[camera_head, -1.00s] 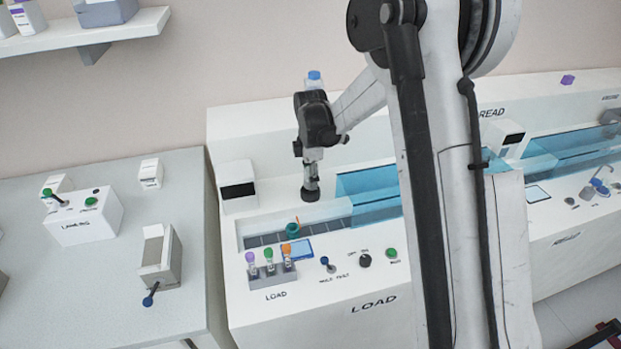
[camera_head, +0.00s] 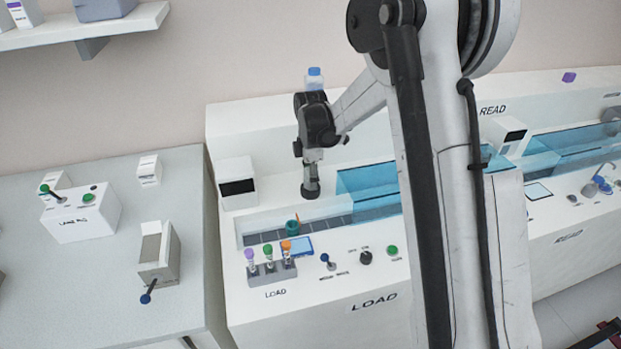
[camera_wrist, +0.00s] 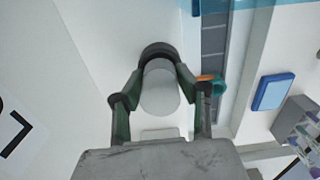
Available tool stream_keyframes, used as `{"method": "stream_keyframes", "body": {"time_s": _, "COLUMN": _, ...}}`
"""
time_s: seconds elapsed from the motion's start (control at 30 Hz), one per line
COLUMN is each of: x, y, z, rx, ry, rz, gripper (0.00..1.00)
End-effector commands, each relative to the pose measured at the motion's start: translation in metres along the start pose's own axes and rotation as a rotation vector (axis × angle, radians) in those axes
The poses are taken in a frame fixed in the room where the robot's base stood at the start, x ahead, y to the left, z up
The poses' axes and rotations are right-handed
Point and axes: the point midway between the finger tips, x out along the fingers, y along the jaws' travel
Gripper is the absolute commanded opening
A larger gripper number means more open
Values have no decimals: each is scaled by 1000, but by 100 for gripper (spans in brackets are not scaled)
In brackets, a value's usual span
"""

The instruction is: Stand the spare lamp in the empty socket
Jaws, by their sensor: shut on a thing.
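My gripper (camera_wrist: 160,78) is shut on a pale grey cylinder (camera_wrist: 160,95) with a dark ring at its far end, seemingly the spare lamp. The two fingers lie on either side of it in the wrist view. In the head view my gripper (camera_head: 311,180) hangs pointing down above the back part of the LOAD machine (camera_head: 345,325), left of the blue cover. I cannot make out the empty socket in either view.
The open lane (camera_head: 262,240) lies below my gripper, with a teal holder (camera_head: 292,228) in it. A rack (camera_head: 271,273) of capped tubes stands at the front. A blue clear cover (camera_head: 370,182) is to the right.

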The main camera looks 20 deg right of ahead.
Motion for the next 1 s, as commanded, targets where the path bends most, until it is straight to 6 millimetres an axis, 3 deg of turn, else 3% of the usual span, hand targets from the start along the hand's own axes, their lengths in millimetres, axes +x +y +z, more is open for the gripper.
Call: {"method": "stream_keyframes", "body": {"time_s": 1.0, "x": 13, "y": -1, "z": 0, "rx": 0, "ry": 0, "rz": -1, "gripper": 6}}
